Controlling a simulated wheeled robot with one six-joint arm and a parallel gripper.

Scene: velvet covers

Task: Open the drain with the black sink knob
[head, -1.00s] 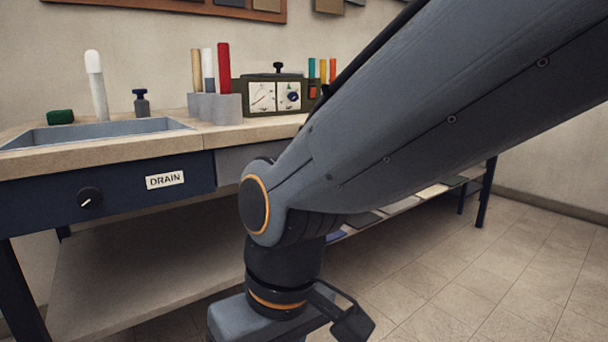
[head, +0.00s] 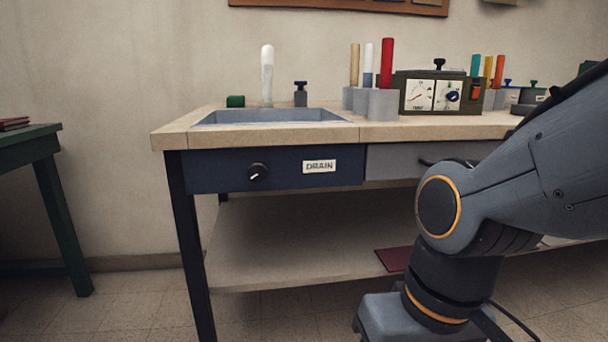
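The black sink knob (head: 258,172) is on the dark blue front panel (head: 220,172) under the sink, left of a white DRAIN label (head: 319,166). Its white mark slants toward the lower left. The grey sink (head: 270,116) is set into the bench top above the panel. I cannot see its drain.
A lower shelf (head: 300,240) holds a dark red sheet. A green table (head: 45,170) stands at left, with floor between.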

